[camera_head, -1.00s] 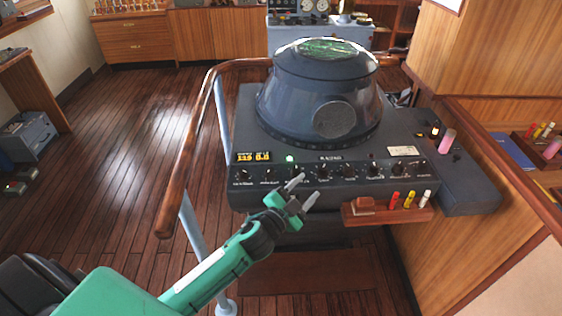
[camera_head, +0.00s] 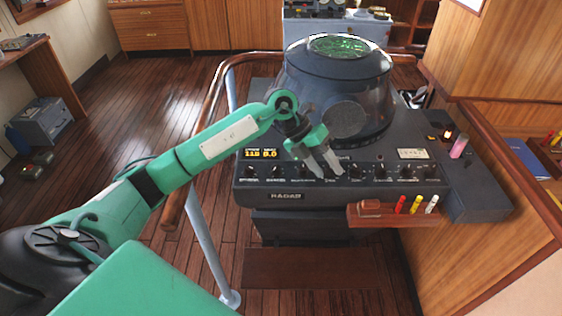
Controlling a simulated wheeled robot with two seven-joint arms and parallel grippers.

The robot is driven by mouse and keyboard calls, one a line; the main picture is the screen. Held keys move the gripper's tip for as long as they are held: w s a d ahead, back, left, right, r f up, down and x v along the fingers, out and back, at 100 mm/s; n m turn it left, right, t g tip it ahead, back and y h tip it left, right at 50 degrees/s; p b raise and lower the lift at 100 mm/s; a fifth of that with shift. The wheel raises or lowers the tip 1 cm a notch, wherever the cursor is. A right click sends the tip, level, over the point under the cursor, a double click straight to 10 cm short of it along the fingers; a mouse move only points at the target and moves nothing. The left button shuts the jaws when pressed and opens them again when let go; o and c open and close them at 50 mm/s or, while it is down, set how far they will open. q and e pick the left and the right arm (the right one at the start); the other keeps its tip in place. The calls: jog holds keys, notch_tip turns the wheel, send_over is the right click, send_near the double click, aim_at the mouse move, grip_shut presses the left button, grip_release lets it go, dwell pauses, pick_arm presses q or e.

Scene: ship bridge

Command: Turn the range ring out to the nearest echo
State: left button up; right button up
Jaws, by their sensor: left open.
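The radar console (camera_head: 246,200) stands ahead, with a dark hood (camera_head: 310,85) and a green-lit screen (camera_head: 338,46) on top. Its front panel has a row of small black knobs, among them a left one (camera_head: 250,172) and a right one (camera_head: 405,172). Labels are too small to read, so I cannot tell which knob sets the range ring. An orange digit display (camera_head: 260,154) is at the panel's left. My left gripper (camera_head: 329,174) is open, fingers pointing down over the middle knobs and partly hiding them. Contact cannot be told. My right gripper is out of view.
A wooden handrail (camera_head: 210,105) on a pale post (camera_head: 208,250) runs left of the console, close to my left arm. A small tray (camera_head: 370,219) with red, yellow and white markers juts out below the panel.

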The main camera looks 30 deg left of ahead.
aim_at(276, 167)
pick_arm(q)
jog(key=w+a+r+n+y, duration=0.1)
jog(key=a+r+y, duration=0.25)
jog(key=a, duration=0.45)
jog(key=w+a+r+n+y, duration=0.1)
jog(key=a+r+y, duration=0.1)
jog(key=a+y, duration=0.4)
jog(key=shift+g+h, duration=0.3)
jog(key=shift+h, duration=0.45)
jog(key=f+p, duration=0.1)
jog(key=f, duration=0.3)
jog(key=a+f+p, duration=0.1)
jog(key=f+p, duration=0.1)
jog(key=f, duration=0.2)
jog(key=f+p, duration=0.2)
jog(key=f, duration=0.3)
jog(key=shift+s+a+f, duration=0.1)
jog(key=shift+s+a, duration=0.05)
jog(key=shift+f, duration=0.4)
jog(key=shift+c, duration=0.5)
